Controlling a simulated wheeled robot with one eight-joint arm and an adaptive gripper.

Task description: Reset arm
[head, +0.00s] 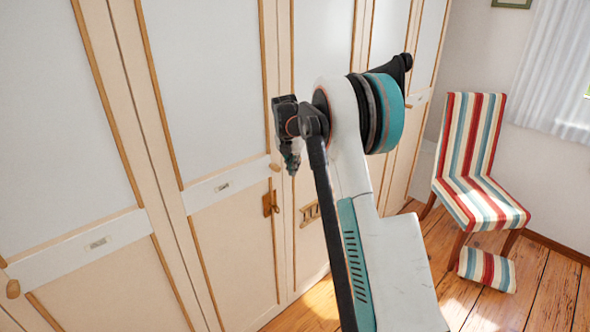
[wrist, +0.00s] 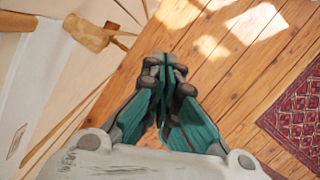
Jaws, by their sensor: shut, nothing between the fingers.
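My gripper (head: 291,160) hangs from my arm in front of the tall wardrobe (head: 215,85) in the head view. It points downward and looks small and partly dark there. In the wrist view my gripper (wrist: 165,68) has its teal fingers together, shut and empty, above the wooden floor (wrist: 228,75). My arm covers part of the wardrobe and floor in the head view.
A striped chair (head: 478,160) stands at the right near the curtain (head: 556,75). A striped cushion-like piece (head: 487,269) is by its legs. A red patterned rug (wrist: 298,118) lies at the right of the wrist view. Floor between wardrobe and rug looks clear.

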